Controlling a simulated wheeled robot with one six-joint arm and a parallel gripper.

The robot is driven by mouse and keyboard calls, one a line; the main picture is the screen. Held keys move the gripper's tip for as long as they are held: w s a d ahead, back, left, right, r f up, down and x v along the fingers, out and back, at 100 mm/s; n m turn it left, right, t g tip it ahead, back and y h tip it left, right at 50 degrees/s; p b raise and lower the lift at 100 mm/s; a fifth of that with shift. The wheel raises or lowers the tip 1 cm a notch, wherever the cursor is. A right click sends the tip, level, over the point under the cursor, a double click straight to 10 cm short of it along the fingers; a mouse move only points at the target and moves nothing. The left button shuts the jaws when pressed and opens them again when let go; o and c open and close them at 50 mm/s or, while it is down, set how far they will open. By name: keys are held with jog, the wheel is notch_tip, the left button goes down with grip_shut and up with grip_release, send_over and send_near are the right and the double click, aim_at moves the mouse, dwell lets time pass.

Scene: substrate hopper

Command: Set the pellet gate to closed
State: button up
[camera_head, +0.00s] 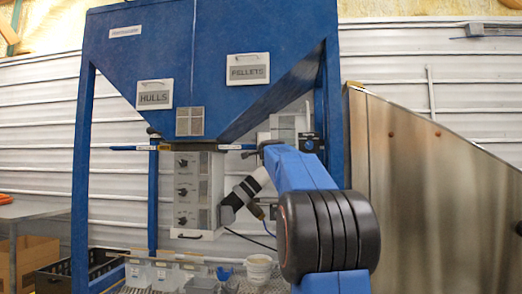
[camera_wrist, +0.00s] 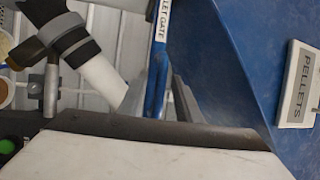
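The pellet gate's blue handle bar (camera_wrist: 158,75) runs down the middle of the wrist view, with a white label ending in "LET GATE" (camera_wrist: 162,20). In the head view a white label strip (camera_head: 228,147) sits under the hopper, and my arm hides much of what lies right of it. My gripper (camera_wrist: 161,88) has its two grey fingers apart, one on each side of the blue bar. A narrow gap shows between the bar and the right finger, so it looks open around the bar. Contact with the left finger cannot be told.
The blue hopper (camera_head: 215,60) bears a HULLS plate (camera_head: 154,94) and a PELLETS plate (camera_head: 248,68). Another blue handle (camera_head: 128,148) sticks out at left. A grey control box (camera_head: 196,192) hangs below. A metal panel (camera_head: 430,200) stands at right; bins (camera_head: 150,274) are below.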

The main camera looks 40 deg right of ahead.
jog(key=v, duration=1.6)
jog(key=shift+s, duration=0.25)
jog(key=shift+a+f, duration=0.1)
jog(key=shift+a, duration=0.05)
jog(key=s+a+f+n+g+y, duration=0.1)
jog(key=a+f+n+y, duration=0.4)
jog(key=a+f, duration=0.55)
jog(key=a+f+n+g+y, duration=0.1)
jog(key=a+f+n+y, duration=0.45)
jog(key=a, duration=0.85)
jog(key=s+a+f+n+g, duration=0.1)
jog(key=s+a+f+n, duration=0.1)
jog(key=s+a+f, duration=0.3)
jog(key=s+a+f+n+g+y, duration=0.1)
jog(key=a+f+n+g, duration=0.1)
jog(key=f, duration=0.4)
jog(key=s+a+f+n+g, duration=0.1)
jog(key=s+a+f+n, duration=0.1)
jog(key=s+a+f, duration=0.3)
jog(key=s+f+n+g+h, duration=0.1)
jog(key=s+f+n+g, duration=0.2)
jog(key=s+f, duration=0.6)
jog(key=s+f+n+g+h, duration=0.1)
jog(key=s+f+n+g, duration=0.2)
jog(key=s+f, duration=0.6)
notch_tip(320, 180, down, 6)
jog(key=shift+r+g, duration=0.15)
jog(key=shift+g, duration=0.35)
